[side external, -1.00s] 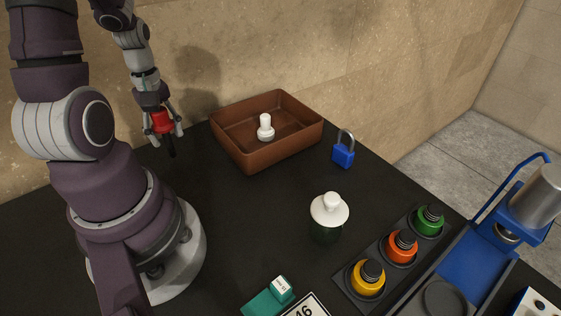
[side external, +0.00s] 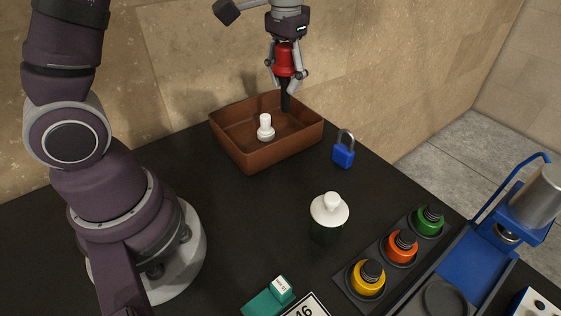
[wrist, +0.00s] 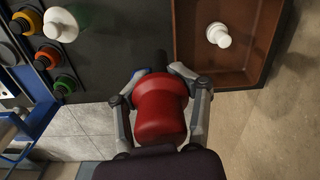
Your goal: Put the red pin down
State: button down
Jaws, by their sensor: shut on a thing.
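My gripper (side external: 287,74) is shut on the red pin (side external: 284,58), which has a red body and a black lower end. The pin hangs upright, and its black tip shows in front of the far right part of the brown tray (side external: 240,157). In the wrist view, the red pin (wrist: 160,110) sits between both fingers of my gripper (wrist: 158,78). There, its black tip lies just left of the tray wall (wrist: 183,35). I cannot tell whether the tip touches anything.
A white pin (side external: 265,128) stands in the tray. A blue padlock (side external: 343,153) is right of the tray. A white-topped green bottle (side external: 329,215) stands nearer the front. A rack (side external: 393,262) holds yellow, orange and green pieces, with a blue press (side external: 490,235) beside it.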

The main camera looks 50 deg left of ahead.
jog(key=d+m, duration=0.1)
jog(key=d, duration=0.1)
jog(key=shift+w+d+r+m, duration=0.15)
jog(key=shift+w+d+m, duration=0.15)
jog(key=shift+w+m, duration=0.1)
jog(key=shift+a, duration=0.1)
jog(key=s+a+f+n, duration=0.2)
jog(key=s+a+n, duration=0.6)
jog(key=s+n, duration=0.15)
jog(key=s+a+f+n, duration=0.2)
jog(key=s+a+n, duration=0.7)
jog(key=n, duration=0.1)
jog(key=shift+m, duration=0.35)
jog(key=f, duration=0.9)
jog(key=shift+w+f, duration=0.15)
jog(key=shift+w, duration=0.05)
jog(key=shift+f, duration=0.15)
